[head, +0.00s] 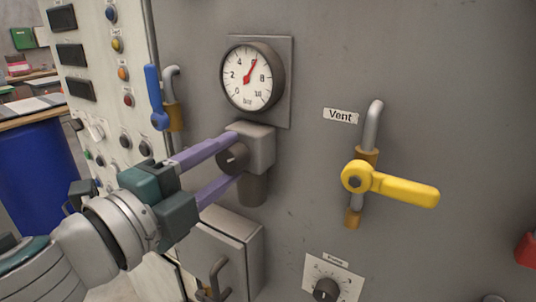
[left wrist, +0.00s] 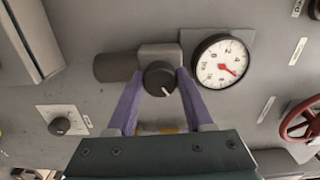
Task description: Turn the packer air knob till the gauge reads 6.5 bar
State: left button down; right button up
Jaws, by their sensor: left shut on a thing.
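The packer air knob (head: 232,158) is a dark round knob with a pale pointer line, on the front of a grey regulator block (head: 262,148). The round gauge (head: 240,88) sits just above it, with a white face and a red needle pointing up and right, at about 6 between the 4 and the 8. My left gripper (head: 236,157) has its two purple fingers on either side of the knob, shut on it. The left wrist view also shows the knob (left wrist: 160,78) between the fingertips and the gauge (left wrist: 221,62) beside it. My right gripper is not in view.
A yellow lever (head: 400,188) on a pipe below the Vent label (head: 340,116) is to the right. A blue lever (head: 154,97) is close to the left. A grey box (head: 228,245) and a small dial knob (head: 325,290) are below.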

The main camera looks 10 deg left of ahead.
pick_arm(q)
jog(key=shift+m, duration=0.4)
jog(key=shift+c, duration=1.5)
grip_release()
jog(key=shift+s, duration=0.1)
jog(key=b+v, duration=0.2)
jog(key=v, duration=0.7)
jog(key=shift+s+a, duration=0.15)
jog(key=shift+s, duration=0.2)
